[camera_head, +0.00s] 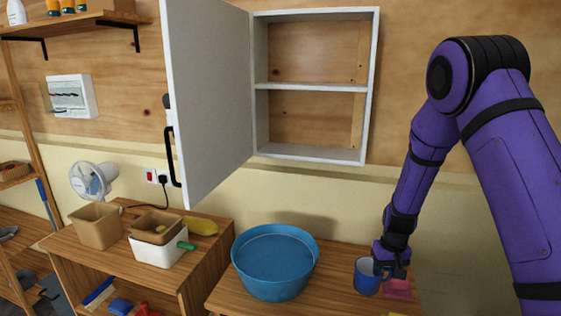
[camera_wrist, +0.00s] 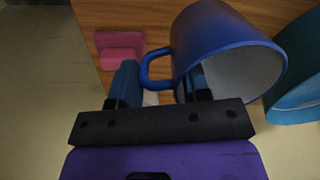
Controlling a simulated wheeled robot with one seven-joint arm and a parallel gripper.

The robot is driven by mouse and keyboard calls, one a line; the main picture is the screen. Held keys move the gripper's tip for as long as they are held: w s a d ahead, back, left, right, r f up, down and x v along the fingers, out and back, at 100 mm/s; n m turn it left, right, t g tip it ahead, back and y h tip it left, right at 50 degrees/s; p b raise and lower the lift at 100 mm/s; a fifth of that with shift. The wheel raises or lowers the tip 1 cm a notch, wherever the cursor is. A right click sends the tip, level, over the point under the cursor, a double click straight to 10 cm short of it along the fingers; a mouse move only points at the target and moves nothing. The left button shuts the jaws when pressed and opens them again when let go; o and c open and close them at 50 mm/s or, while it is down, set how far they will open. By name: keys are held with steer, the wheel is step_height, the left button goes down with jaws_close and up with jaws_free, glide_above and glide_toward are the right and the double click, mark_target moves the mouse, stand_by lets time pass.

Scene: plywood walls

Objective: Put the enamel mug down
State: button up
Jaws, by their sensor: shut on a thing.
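The blue enamel mug (camera_head: 367,277) is at the right part of the wooden counter (camera_head: 335,285), right of the blue basin. In the wrist view the mug (camera_wrist: 215,40) shows its pale inside and a blue handle. My gripper (camera_head: 388,270) is at the mug's right side. In the wrist view my gripper (camera_wrist: 160,88) is shut on the mug, with the handle between its fingers. The mug looks upright in the head view. Its base is at or close above the counter; I cannot tell whether it touches.
A pink block (camera_head: 398,290) lies right beside the mug, under my gripper. The large blue basin (camera_head: 274,262) stands to the left. An open wall cabinet (camera_head: 312,87), empty inside, hangs above with its door (camera_head: 208,100) swung out.

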step_height(320, 180, up, 4)
steer(key=shift+r, duration=0.15)
steer(key=shift+s+f, duration=0.1)
steer(key=shift+f, duration=0.2)
step_height(320, 180, down, 6)
steer(key=shift+f, duration=0.2)
